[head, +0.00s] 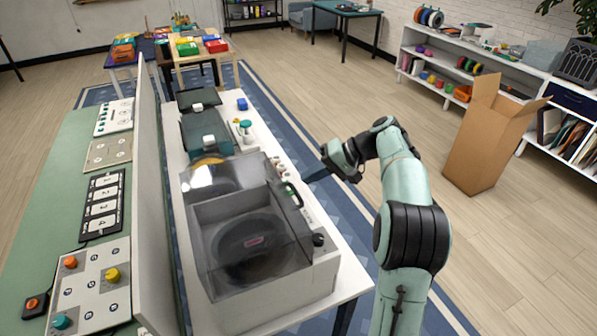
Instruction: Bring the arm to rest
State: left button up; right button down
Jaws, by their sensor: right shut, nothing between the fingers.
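My right arm comes up from the bottom right in the head view, bent at the elbow. Its gripper (318,176) points left, just right of the white table's edge. The fingers are dark and small in view; they are shut and hold nothing. A grey machine with a clear lid (250,240) stands on the white table, to the left of the gripper and apart from it. A black handle (294,194) and a dark knob (318,240) are on its right side. My left gripper does not show.
A white divider (150,200) separates the white table from a green bench (55,190) with several panels. A tall open cardboard box (485,140) stands on the floor to the right, before a white shelf (530,75). The floor between my arm and the box is clear.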

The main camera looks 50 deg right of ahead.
jog(key=d+f+p+v, duration=0.1)
jog(key=v, duration=0.8)
jog(key=shift+s+d+f, duration=0.2)
jog(key=shift+s+d, duration=0.05)
jog(key=shift+s, duration=0.2)
